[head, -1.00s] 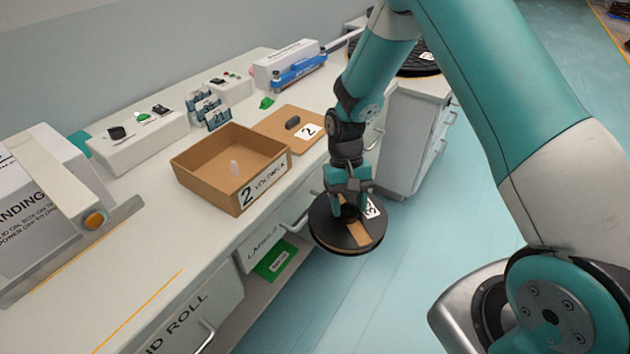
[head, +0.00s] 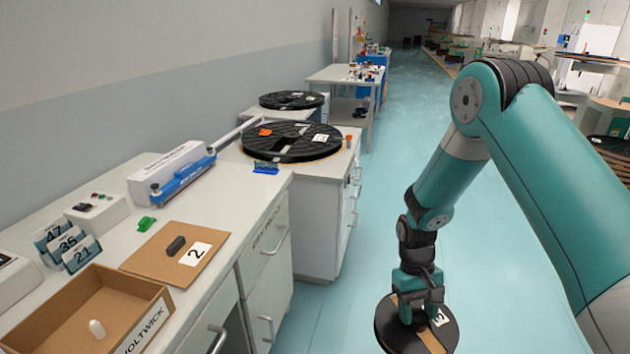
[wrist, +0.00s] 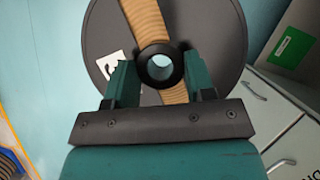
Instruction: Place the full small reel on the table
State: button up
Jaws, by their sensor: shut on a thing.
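The small reel (head: 388,330) is a black disc with a tan band and a white label. It hangs below my gripper (head: 418,306) over the blue floor, to the right of the table. In the wrist view the reel (wrist: 215,40) fills the upper middle. My gripper (wrist: 160,80) is shut on the reel's central hub, one finger on each side. The table (head: 215,290) is a white bench at the left, apart from the reel.
On the table are a cardboard box (head: 140,295) holding a white piece, a brown card (head: 150,258) marked 2, number tags (head: 68,245) and a blue-fronted device (head: 180,178). Large black reels (head: 290,140) lie on counters behind.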

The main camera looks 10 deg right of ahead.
aim_at(244, 193)
jog(key=z, duration=1.2)
jog(key=i, duration=1.65)
jog(key=u, duration=2.55)
